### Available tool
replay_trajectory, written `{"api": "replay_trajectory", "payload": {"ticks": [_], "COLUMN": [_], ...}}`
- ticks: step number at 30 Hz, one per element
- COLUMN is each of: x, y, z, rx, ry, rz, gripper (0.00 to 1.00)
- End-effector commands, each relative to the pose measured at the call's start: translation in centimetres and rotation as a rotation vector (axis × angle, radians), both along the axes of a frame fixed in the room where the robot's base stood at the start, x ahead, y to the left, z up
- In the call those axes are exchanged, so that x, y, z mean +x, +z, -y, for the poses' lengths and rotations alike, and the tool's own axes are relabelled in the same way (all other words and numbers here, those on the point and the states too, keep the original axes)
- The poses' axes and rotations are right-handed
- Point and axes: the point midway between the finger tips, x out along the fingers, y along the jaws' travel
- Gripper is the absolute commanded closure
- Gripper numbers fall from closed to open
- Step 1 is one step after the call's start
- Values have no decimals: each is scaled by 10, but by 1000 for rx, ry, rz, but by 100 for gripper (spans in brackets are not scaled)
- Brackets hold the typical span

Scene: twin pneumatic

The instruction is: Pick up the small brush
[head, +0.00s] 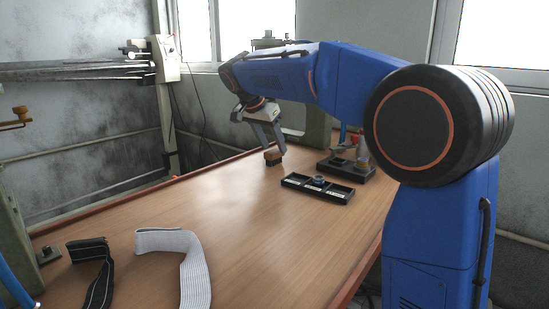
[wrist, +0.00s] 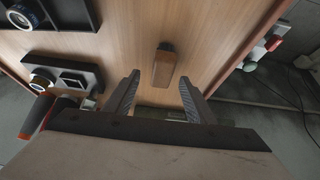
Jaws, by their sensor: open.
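The small brush (wrist: 164,68) is a short wooden block with a darker top end, lying on the wooden table in the wrist view. In the head view the brush (head: 273,157) is a small brown block with a dark lower part, near the table's far end. My gripper (wrist: 158,92) is open and empty, its two fingers spread to either side of the near end of the brush in the picture. In the head view my gripper (head: 270,146) points down just above the brush. I cannot tell whether a finger touches it.
A black tray (head: 330,194) with compartments lies right of the brush. Behind it stands a dark fixture (head: 345,171) with fittings. A white strap (head: 190,262) and a black strap (head: 100,270) lie at the front left. The table's middle (head: 215,205) is clear.

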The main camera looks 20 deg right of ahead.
Motion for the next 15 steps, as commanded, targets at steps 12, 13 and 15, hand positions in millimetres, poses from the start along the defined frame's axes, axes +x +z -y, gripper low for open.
{"api": "replay_trajectory", "payload": {"ticks": [12, 13, 15], "x": [13, 13, 12], "y": [-34, -34, -34], "z": [12, 12, 12], "rx": [0, 0, 0], "ry": [0, 0, 0], "rz": [0, 0, 0], "gripper": [50, 50, 50]}}
